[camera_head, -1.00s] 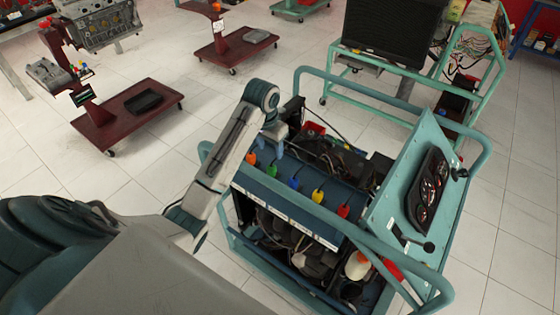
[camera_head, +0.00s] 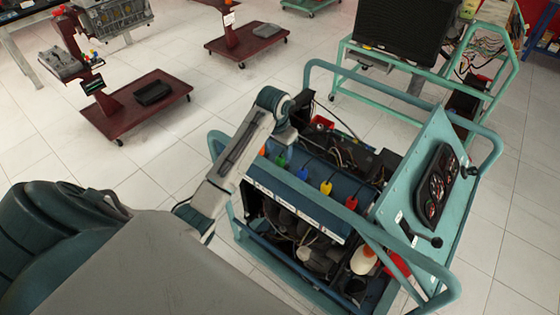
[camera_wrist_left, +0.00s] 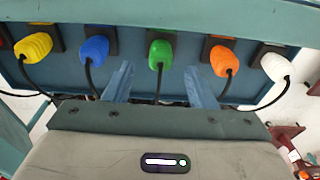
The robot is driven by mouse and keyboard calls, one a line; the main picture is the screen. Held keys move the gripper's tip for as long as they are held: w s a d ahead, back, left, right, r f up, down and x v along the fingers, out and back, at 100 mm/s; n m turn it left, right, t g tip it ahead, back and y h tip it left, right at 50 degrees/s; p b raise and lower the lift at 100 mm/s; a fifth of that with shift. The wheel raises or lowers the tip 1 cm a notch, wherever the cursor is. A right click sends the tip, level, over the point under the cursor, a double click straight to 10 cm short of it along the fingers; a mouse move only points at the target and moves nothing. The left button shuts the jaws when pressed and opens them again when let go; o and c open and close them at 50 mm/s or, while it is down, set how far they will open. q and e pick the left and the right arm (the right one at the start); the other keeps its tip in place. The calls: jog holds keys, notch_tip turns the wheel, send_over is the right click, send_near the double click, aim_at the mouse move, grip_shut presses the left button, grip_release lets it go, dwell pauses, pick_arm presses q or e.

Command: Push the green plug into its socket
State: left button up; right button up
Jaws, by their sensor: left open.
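The green plug (camera_wrist_left: 160,53) is in the middle of the left wrist view, at a dark square socket (camera_wrist_left: 172,37) on the blue panel, its black cable hanging down. How deep it sits cannot be told. My left gripper (camera_wrist_left: 160,82) is open, one finger on each side of the green plug's cable, the tips level with the plug's lower part and apart from it. In the head view the green plug (camera_head: 281,159) is small and partly by my left gripper (camera_head: 288,142), which hangs over the plug row. My right gripper is not in view.
In the wrist view, a blue plug (camera_wrist_left: 94,49) and yellow plug (camera_wrist_left: 33,47) are left of it; an orange plug (camera_wrist_left: 224,61) and white plug (camera_wrist_left: 276,67) are right. The teal engine frame (camera_head: 345,85) and gauge panel (camera_head: 430,185) stand around. Open floor (camera_head: 160,185) lies left.

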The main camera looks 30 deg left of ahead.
aim_at(280, 157)
pick_arm(q)
jog(key=shift+w+f, duration=0.1)
jog(key=shift+f+p, duration=0.25)
jog(key=shift+p, duration=0.2)
notch_tip(280, 157, down, 3)
jog(key=shift+w+f+p, duration=0.1)
jog(key=shift+f+p, duration=0.1)
jog(key=shift+p, duration=0.8)
jog(key=shift+w+f, duration=0.1)
jog(key=shift+f, duration=0.5)
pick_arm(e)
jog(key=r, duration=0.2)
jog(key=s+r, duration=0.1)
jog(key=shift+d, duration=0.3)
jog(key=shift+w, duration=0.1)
pick_arm(q)
jog(key=c, duration=1.1)
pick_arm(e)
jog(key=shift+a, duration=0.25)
pick_arm(q)
jog(key=shift+r, duration=0.1)
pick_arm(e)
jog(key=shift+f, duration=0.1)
